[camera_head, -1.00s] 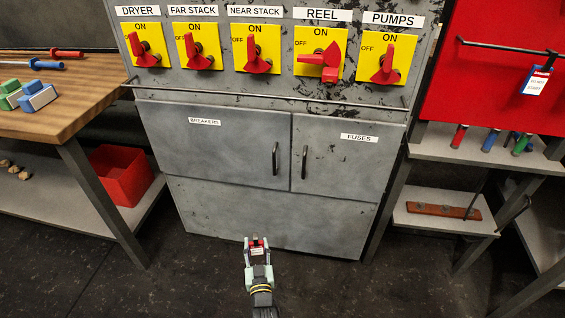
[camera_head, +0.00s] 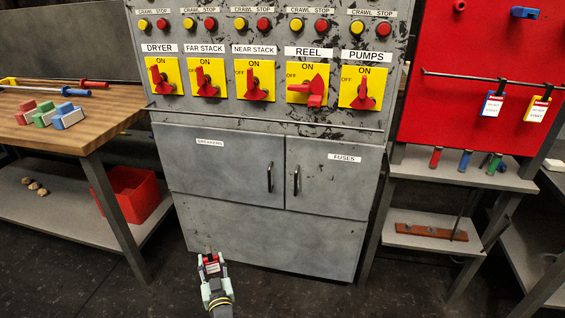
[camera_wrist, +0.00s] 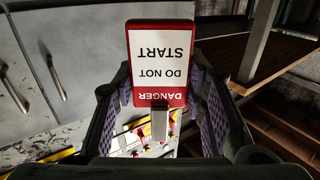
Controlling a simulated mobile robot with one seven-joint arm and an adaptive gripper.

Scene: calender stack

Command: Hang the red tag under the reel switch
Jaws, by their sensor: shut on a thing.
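The red tag (camera_wrist: 157,60) is a red-edged white card reading "DANGER DO NOT START", upside down in the wrist view. My gripper (camera_head: 211,261) is shut on it; in the wrist view, the fingers (camera_wrist: 160,125) stand either side of it. The tag also shows small in the head view (camera_head: 212,267), low in front of the grey cabinet. The reel switch (camera_head: 308,88) is a red handle on a yellow plate under the REEL label. Its handle sits differently from the upright handles beside it. My gripper is well below and left of it.
A thin rail (camera_head: 265,120) runs across the panel below the switches. Cabinet doors have black handles (camera_head: 269,178). A wooden bench (camera_head: 95,120) stands left, shelves (camera_head: 450,175) right.

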